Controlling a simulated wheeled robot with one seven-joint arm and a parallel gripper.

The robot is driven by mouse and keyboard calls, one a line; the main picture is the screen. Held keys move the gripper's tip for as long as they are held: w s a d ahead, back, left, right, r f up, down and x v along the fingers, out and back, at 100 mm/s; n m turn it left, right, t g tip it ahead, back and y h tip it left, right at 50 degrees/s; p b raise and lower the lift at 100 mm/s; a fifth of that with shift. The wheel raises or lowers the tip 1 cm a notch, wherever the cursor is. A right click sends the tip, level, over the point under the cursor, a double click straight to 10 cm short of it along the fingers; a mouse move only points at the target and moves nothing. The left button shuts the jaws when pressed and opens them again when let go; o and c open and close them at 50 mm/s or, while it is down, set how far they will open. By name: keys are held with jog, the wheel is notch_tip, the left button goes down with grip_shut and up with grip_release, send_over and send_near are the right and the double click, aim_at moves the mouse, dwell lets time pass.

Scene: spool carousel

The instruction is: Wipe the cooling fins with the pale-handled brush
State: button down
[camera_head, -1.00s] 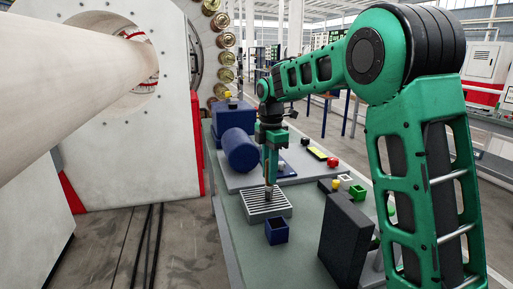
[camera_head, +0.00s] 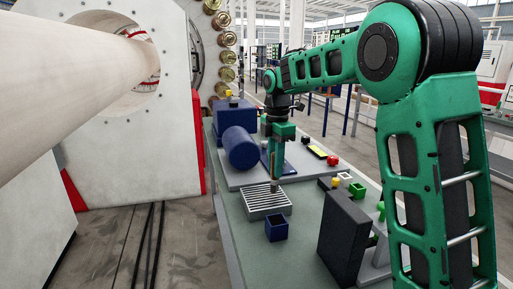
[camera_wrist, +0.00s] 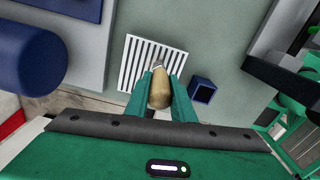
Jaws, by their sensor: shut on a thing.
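The cooling fins (camera_head: 262,203) are a light, square block of parallel ridges on the green bench, and they also show at the top middle of the wrist view (camera_wrist: 133,62). My gripper (camera_head: 274,179) points down over the far right edge of the fins. In the wrist view my gripper (camera_wrist: 159,88) is shut on the pale-handled brush (camera_wrist: 159,92), whose tan rounded handle sits between the green fingers. The brush's lower end is at the fins' right side; the fingers and handle largely hide its bristles, and I cannot tell whether they touch.
A dark blue open box (camera_head: 276,229) stands just in front of the fins. A blue cylinder (camera_head: 240,148) lies behind left on a grey plate. A tall dark panel (camera_head: 342,238) stands at right. Small coloured blocks and a red knob (camera_head: 333,161) sit behind it.

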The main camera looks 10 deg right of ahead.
jog(key=shift+s+a+r, duration=0.1)
jog(key=shift+s+r, duration=0.05)
jog(key=shift+r, duration=2.85)
